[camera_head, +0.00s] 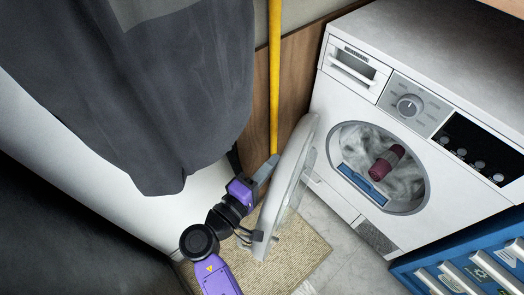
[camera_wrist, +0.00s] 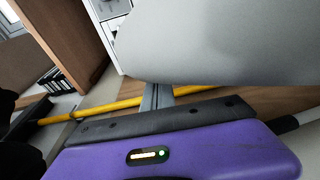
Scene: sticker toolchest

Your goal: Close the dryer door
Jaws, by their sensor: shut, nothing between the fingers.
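The dryer (camera_head: 331,107) is the white front-loading machine at right in the head view. Its round opening shows grey cloth and a dark red cylinder inside. The dryer door (camera_head: 286,184) stands open, swung out to the left of the opening and seen nearly edge-on. My gripper (camera_head: 270,166) is at the door's outer left side, close to its upper part. In the wrist view the door's pale outer face (camera_wrist: 220,45) fills the upper right, and my gripper (camera_wrist: 157,97) has its fingers together, pointing at the door's lower edge. I cannot tell whether they touch it.
A yellow pole (camera_head: 274,75) stands upright behind my gripper, beside a wooden panel (camera_head: 300,70). Dark cloth (camera_head: 180,90) hangs at upper left. A beige mat (camera_head: 300,255) lies below the door. A blue drawer unit (camera_head: 420,265) stands at lower right.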

